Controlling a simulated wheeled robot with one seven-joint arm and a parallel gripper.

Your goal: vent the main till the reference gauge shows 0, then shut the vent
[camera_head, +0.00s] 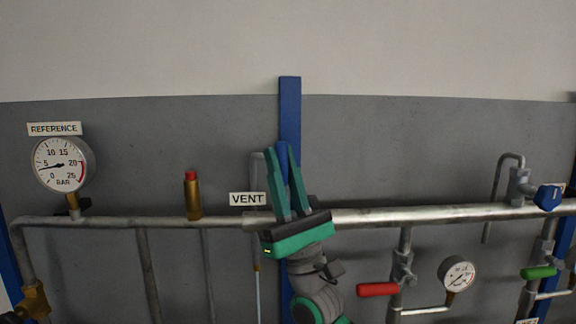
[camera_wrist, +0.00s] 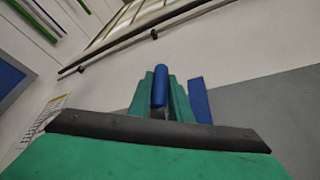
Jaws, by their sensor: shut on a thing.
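The reference gauge (camera_head: 61,165) is a round white dial under its REFERENCE label (camera_head: 54,129). Its needle points left, just short of the 5 mark. My gripper (camera_head: 281,150) is at the VENT label (camera_head: 247,199), fingers pointing up. It is shut on a blue vent handle (camera_head: 282,152), which stands roughly upright between the fingers. The handle also shows between the fingers in the wrist view (camera_wrist: 160,86). The valve body is hidden behind my gripper. A thin pale line (camera_head: 257,295) runs down below a brass tip; I cannot tell whether it is flow.
The main pipe (camera_head: 400,215) runs along the grey wall. A brass fitting with a red cap (camera_head: 193,195) stands on it. Right are a red handle (camera_head: 378,290), a smaller gauge (camera_head: 458,274), a green handle (camera_head: 538,273) and a blue handle (camera_head: 548,197). A blue post (camera_head: 290,105) stands behind my gripper.

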